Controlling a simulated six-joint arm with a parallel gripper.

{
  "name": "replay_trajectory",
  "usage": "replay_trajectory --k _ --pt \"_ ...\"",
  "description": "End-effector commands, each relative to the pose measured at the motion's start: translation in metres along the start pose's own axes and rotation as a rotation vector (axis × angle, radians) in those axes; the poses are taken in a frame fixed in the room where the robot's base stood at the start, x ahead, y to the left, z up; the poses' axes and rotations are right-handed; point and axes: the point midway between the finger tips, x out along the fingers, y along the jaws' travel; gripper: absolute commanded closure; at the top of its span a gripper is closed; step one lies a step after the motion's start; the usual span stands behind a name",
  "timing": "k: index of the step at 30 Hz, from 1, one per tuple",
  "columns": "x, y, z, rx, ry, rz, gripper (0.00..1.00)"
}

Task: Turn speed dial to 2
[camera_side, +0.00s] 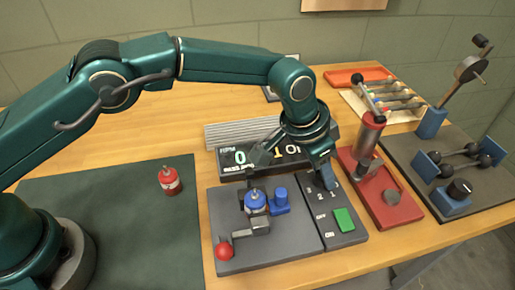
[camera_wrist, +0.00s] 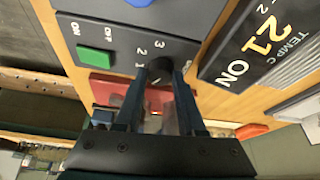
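The speed dial (camera_wrist: 161,70) is a dark round knob on the grey control panel (camera_wrist: 190,12). Numbers 1, 2 and 3 curve around its left and upper side in the wrist view. My gripper (camera_wrist: 160,76) points down at the dial, with one finger on each side of the knob. The fingers are apart, but I cannot tell whether they press on it. In the side view my gripper (camera_side: 326,180) hides most of the dial beside the numbers. The dial's pointer setting is not clear.
A green ON/OFF switch (camera_side: 344,219) sits near the dial. The dark display (camera_side: 262,158) reads RPM 0 and ON. A red-knobbed lever (camera_side: 224,251), blue valve parts (camera_side: 280,199) and a red press stand (camera_side: 385,200) are close by. A small red canister (camera_side: 169,181) stands on the dark mat.

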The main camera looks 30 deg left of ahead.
Motion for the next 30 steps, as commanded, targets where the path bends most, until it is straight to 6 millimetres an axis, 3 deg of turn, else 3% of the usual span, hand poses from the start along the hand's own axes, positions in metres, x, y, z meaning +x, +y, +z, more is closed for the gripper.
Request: replay_trajectory --k 11,30 --pt "-0.0003 -0.0014 -0.0002 0.074 -0.001 0.031 1.0" --pt "0.0 -0.0034 -0.0013 0.44 0.001 0.183 1.0"
